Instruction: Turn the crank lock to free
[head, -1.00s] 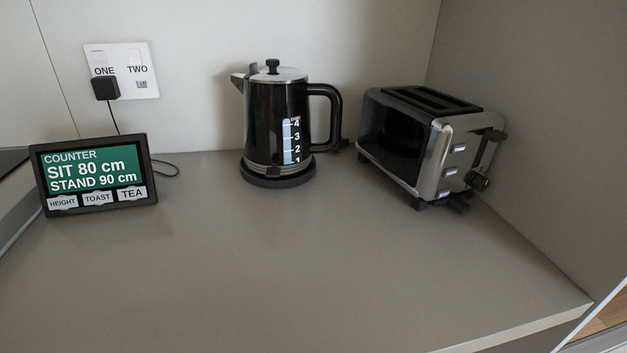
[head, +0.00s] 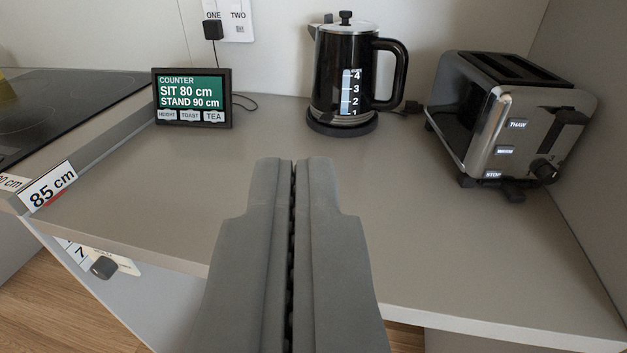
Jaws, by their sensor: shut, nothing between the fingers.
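The crank lock is not clearly identifiable. Below the counter's front edge at the left, a dark knob (head: 104,267) sits by a pale label plate (head: 122,262), partly seen; its markings are too small to read. My gripper (head: 293,162) is shut and empty, pointing forward over the counter (head: 420,235), to the right of the knob and apart from it.
A screen (head: 192,98) reads "COUNTER SIT 80 cm STAND 90 cm". A black kettle (head: 335,75) and a toaster (head: 490,125) stand at the back. An "85 cm" label (head: 48,187) is at the left edge, beside a dark hob (head: 60,110).

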